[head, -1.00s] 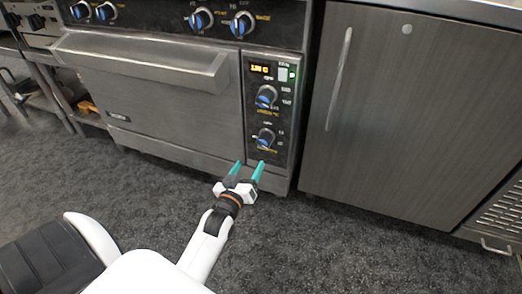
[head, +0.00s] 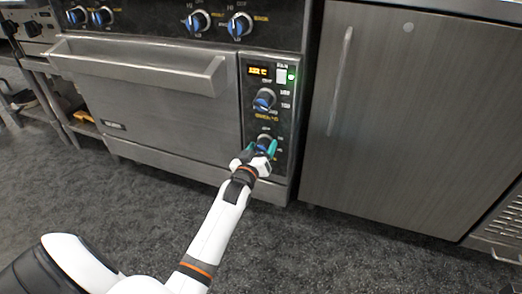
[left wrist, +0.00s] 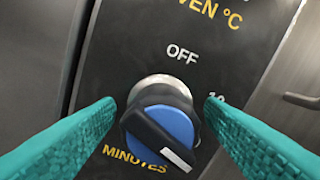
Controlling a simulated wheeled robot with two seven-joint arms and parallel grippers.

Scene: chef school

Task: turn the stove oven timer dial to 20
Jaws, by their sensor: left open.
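The timer dial (left wrist: 160,125) is a blue and black knob on a silver base, below the word OFF and above the word MINUTES in the left wrist view. Its white pointer mark points down and to the right. In the head view the dial (head: 264,143) is the lower knob on the oven's control panel, partly hidden by my gripper. My left gripper (head: 260,150) is open at the dial. Its teal fingers stand on either side of the knob in the left wrist view (left wrist: 160,128), with gaps visible. My right gripper is not in view.
The temperature knob (head: 264,99) sits above the timer dial, under a lit orange display (head: 259,71). The oven door handle (head: 140,66) sticks out to the left. A grey cabinet (head: 400,130) stands to the right. The dark floor (head: 330,250) is clear.

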